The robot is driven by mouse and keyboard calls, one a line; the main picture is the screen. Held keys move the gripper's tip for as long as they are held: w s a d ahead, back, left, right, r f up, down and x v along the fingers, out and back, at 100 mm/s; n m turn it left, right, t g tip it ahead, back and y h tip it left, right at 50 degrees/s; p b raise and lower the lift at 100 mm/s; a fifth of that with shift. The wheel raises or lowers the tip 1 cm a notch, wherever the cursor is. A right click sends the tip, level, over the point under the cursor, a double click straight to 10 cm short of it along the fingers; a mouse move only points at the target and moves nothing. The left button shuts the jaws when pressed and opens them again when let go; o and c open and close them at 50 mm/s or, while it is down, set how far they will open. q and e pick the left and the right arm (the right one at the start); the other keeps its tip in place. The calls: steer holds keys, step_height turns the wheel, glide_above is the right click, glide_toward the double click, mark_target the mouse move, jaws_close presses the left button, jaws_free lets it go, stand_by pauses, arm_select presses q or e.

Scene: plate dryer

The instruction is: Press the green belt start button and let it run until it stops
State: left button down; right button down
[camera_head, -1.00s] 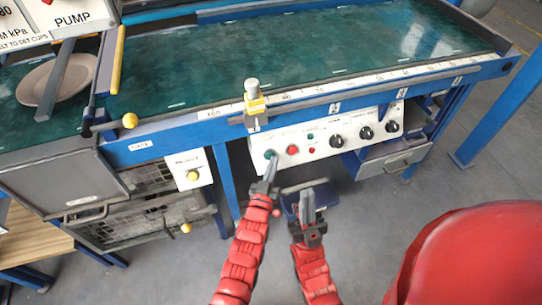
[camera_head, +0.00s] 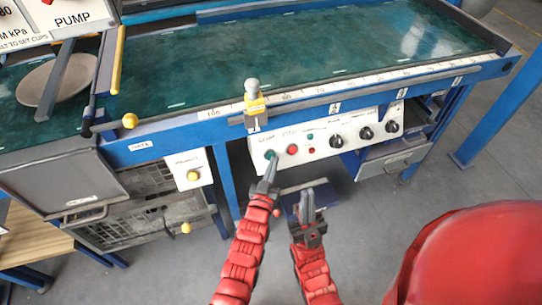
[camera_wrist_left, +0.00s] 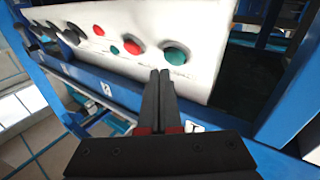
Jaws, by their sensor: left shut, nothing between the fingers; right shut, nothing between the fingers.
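The green start button (camera_head: 270,155) is at the left end of the white control panel under the belt. It also shows in the left wrist view (camera_wrist_left: 175,56), large and mostly uncovered. My left gripper (camera_head: 273,160) is shut and empty, its fingertips right at the button. In the left wrist view the shut fingertips (camera_wrist_left: 160,73) are just below and left of the button; I cannot tell whether they touch it. My right gripper (camera_head: 308,192) is shut and empty, below the panel. The green belt (camera_head: 300,60) carries a round plate (camera_head: 72,85) at the left.
A red button (camera_head: 292,149) sits just right of the green one, then small green and red lamps and black knobs (camera_head: 336,141). A yellow-topped clamp (camera_head: 254,105) is on the rail above. A separate yellow button (camera_head: 193,175) is at the left. A blue leg (camera_head: 226,180) stands nearby.

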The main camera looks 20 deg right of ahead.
arm_select(q)
steer(key=shift+w, duration=0.15)
stand_by(0.4)
steer(key=shift+w+f, duration=0.15)
steer(key=shift+w, duration=0.1)
